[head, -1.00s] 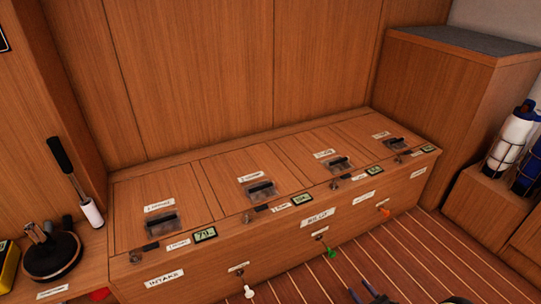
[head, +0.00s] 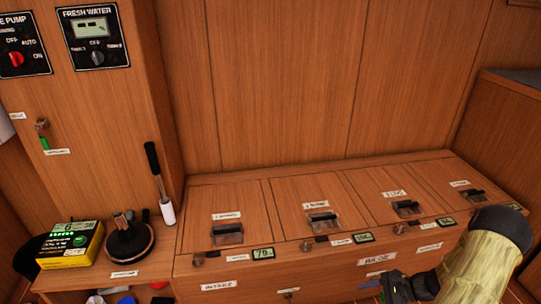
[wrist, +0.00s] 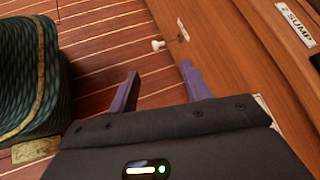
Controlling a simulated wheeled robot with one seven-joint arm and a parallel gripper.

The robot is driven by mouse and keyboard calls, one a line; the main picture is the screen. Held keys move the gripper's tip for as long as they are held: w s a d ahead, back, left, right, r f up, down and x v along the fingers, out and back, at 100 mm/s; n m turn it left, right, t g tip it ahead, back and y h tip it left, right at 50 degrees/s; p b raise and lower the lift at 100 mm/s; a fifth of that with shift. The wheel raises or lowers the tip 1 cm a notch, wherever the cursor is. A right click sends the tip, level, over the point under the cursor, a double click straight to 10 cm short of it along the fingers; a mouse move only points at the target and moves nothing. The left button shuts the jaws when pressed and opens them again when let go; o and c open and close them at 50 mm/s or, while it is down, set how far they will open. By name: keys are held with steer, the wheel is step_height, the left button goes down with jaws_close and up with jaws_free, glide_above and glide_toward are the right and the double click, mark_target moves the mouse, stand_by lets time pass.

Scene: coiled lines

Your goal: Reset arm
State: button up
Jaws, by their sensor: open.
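My gripper (wrist: 158,82) shows in the wrist view with its two purple fingers spread apart and nothing between them. Striped floor and the foot of a wooden panel lie beyond the fingertips. In the head view my arm reaches in from the lower right in front of the locker bench.
The wooden bench (head: 290,190) has several latched lids. In the wrist view a dark green coil (wrist: 30,80) is left of my gripper and a SUMP label (wrist: 294,22) is upper right.

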steer(key=s+a+r+n+h+p, duration=0.25)
steer(key=a+r+n, duration=0.35)
steer(key=r, duration=0.4)
steer(key=s+a+r+n+g+h+p, duration=0.15)
steer(key=a+r+n+h, duration=0.35)
steer(key=r, duration=0.5)
steer(key=s+a+r+n+t+h+p, duration=0.1)
steer(key=s+a+r+n+h+p, duration=0.15)
steer(key=a+r+n, duration=0.65)
step_height(320, 180, up, 39)
steer(key=d+m+p, duration=0.1)
steer(key=p, duration=3.7)
steer(key=shift+d, duration=0.15)
steer(key=shift+f+g, duration=0.15)
steer(key=shift+g, duration=0.1)
steer(key=shift+d, duration=0.1)
